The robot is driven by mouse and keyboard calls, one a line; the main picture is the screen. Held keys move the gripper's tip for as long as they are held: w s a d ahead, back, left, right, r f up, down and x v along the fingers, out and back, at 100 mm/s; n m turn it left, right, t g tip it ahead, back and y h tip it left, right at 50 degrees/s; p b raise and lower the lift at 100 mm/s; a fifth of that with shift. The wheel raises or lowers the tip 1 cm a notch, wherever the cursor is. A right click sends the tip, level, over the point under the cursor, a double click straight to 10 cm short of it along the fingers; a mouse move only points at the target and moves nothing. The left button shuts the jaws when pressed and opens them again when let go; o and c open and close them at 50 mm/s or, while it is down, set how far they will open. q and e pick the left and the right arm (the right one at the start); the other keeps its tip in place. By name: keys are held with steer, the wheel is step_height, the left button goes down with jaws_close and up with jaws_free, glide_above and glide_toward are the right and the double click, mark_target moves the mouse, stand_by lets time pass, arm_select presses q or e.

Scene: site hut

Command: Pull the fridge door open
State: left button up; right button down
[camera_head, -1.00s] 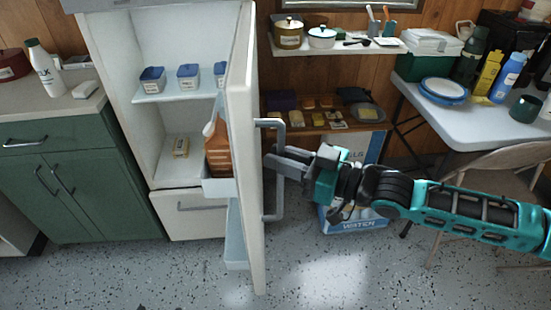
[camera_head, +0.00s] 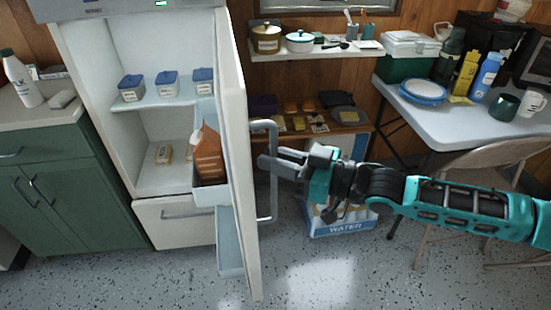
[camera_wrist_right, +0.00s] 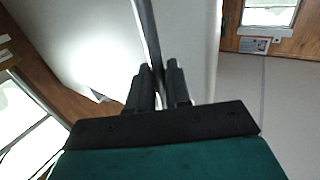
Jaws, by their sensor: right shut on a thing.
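The fridge door (camera_head: 236,170) stands wide open, nearly edge-on in the head view. Its grey bar handle (camera_head: 274,190) is on the right-hand face. My right gripper (camera_head: 268,161) is shut on the handle's upright bar. In the right wrist view the handle bar (camera_wrist_right: 147,35) runs down between the two fingers (camera_wrist_right: 160,88). The fridge interior (camera_head: 160,125) is exposed, with blue-lidded tubs (camera_head: 167,84) on a shelf and small packs (camera_head: 164,153) lower down. An orange-brown carton (camera_head: 208,155) sits in a door bin. My left gripper is not in view.
A folding table (camera_head: 440,115) with bottles and plates stands at the right, with a folding chair (camera_head: 480,155) before it. A water pack (camera_head: 340,222) lies on the floor behind my right gripper. Green cabinets (camera_head: 50,185) are at the left. The front floor is clear.

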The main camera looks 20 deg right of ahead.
steer(key=shift+w+d+r, duration=0.2)
steer(key=shift+w+r, duration=0.05)
steer(key=c, duration=1.2)
jaws_free()
steer(key=shift+w+f, duration=0.1)
steer(key=shift+c, duration=0.2)
steer(key=shift+o, duration=0.2)
steer(key=shift+a, duration=0.1)
steer(key=shift+f, duration=0.1)
steer(key=p+v, duration=0.1)
steer(key=v, duration=1.2)
steer(key=shift+a, duration=0.1)
